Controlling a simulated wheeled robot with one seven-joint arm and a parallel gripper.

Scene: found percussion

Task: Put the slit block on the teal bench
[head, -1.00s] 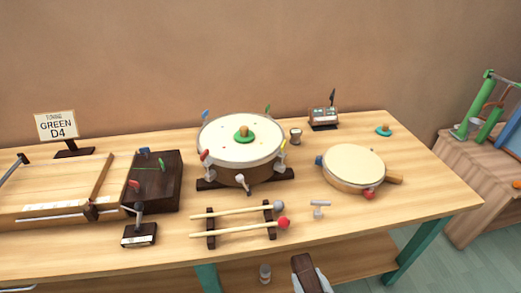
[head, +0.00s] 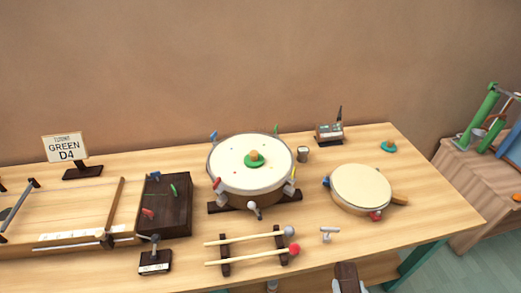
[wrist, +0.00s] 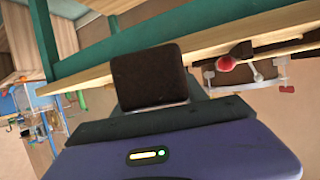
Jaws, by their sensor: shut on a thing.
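My gripper (wrist: 160,106) is shut on a dark brown wooden block, the slit block (wrist: 148,78), in the wrist view. The block also shows at the bottom edge of the head view (head: 347,276), in front of the bench's front edge; no slit can be made out on it. The teal bench has a pale wooden top (head: 430,214) and teal legs, one at the front right (head: 418,258). In the wrist view its top edge and a teal beam (wrist: 190,32) lie just beyond the block. I cannot tell whether block and bench touch.
A large drum (head: 250,172) stands mid-bench, with a smaller round drum (head: 361,187) to its right. Two mallets (head: 250,247) lie on a rack at the front. A dark wooden box (head: 164,210) sits left. Bare top shows at the front right.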

